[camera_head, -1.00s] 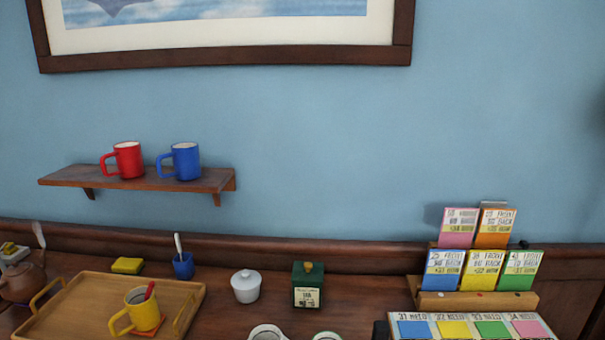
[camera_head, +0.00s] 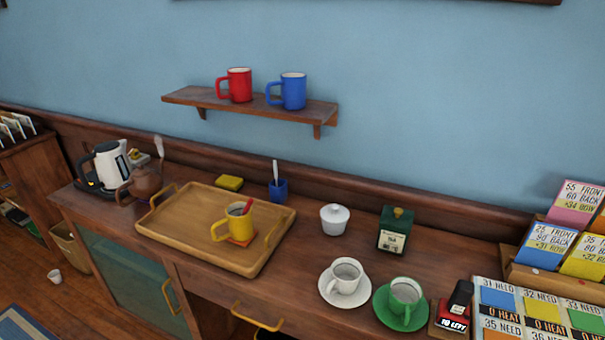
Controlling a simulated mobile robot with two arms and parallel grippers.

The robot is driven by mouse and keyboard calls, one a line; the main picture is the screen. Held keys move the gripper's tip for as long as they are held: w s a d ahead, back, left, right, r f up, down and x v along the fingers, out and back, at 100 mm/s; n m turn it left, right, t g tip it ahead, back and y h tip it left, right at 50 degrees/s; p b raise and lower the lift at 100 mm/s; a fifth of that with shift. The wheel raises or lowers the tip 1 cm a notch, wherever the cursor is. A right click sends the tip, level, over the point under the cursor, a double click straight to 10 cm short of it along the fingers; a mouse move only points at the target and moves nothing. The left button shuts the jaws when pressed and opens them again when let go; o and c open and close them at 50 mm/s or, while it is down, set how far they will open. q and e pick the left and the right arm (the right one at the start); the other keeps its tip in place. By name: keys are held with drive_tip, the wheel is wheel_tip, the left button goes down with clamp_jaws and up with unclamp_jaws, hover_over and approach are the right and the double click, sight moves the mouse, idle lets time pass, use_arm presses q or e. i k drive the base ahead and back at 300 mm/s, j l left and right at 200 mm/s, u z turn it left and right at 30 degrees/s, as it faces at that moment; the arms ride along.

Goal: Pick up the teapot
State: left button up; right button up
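A brown teapot (camera_head: 146,183) stands on the wooden counter at the left, between the white kettle and the wooden tray. Its spout side points left, close against the kettle, and part of it is hard to make out at this size. Neither of my grippers shows in the head view.
The white and black kettle (camera_head: 108,165) stands left of the teapot. The wooden tray (camera_head: 190,245) holds a yellow mug (camera_head: 233,225). A white cup (camera_head: 345,277) and a green cup (camera_head: 405,297) sit on saucers. A shelf (camera_head: 240,109) above holds red and blue mugs.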

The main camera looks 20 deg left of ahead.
sight(144, 183)
drive_tip(key=u, duration=1.6)
